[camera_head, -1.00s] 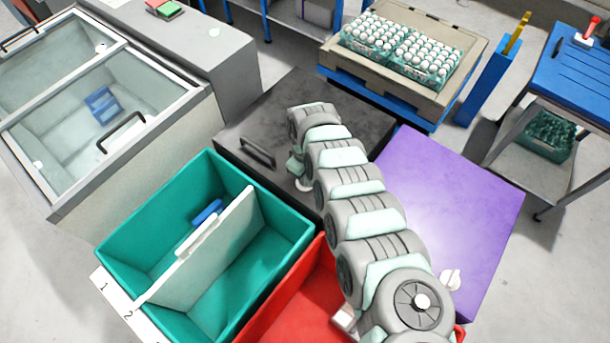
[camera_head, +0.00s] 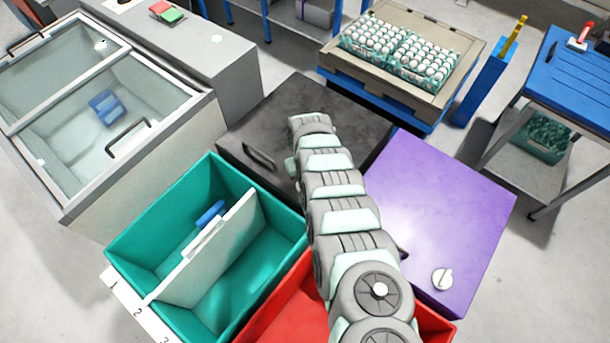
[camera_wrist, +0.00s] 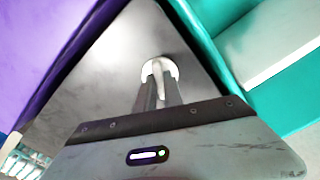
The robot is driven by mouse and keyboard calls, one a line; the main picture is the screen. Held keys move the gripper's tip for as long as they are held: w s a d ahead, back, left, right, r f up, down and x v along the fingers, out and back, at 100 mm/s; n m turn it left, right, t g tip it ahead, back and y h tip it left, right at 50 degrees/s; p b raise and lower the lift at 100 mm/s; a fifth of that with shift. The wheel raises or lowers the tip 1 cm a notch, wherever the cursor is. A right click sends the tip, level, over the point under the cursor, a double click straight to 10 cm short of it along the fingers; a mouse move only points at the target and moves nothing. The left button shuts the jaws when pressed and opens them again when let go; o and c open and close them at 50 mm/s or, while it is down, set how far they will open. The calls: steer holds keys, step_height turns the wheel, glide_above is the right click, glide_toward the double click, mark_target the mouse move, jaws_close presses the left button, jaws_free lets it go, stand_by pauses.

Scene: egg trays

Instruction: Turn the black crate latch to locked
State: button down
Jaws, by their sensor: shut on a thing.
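The black crate (camera_head: 262,112) stands in the middle of the head view, its dark lid closed. Its white round latch (camera_wrist: 158,67) shows in the wrist view, with the grip running roughly up and down the picture. My gripper (camera_wrist: 158,84) is over the lid with its two grey fingers closed on the latch grip. The fingers hide the lower part of the latch. In the head view my arm hides both the latch and my fingers, so I cannot tell there how far the latch is turned.
A purple crate (camera_head: 440,195) with a white latch (camera_head: 442,279) stands right of the black crate. A teal bin (camera_head: 150,225) with a divider and a red bin (camera_head: 290,312) are in front. A glass-lidded chest (camera_head: 190,125) is left; a tan crate (camera_head: 470,50) holding egg trays is behind.

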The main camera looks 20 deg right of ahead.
steer(key=m+p, duration=0.1)
steer(key=m, duration=0.2)
steer(key=shift+a+m, duration=0.1)
steer(key=shift+m, duration=1.2)
steer(key=m, duration=0.6)
steer(key=shift+m, duration=0.4)
steer(key=c, duration=1.5)
jaws_free()
steer(key=shift+o, duration=0.2)
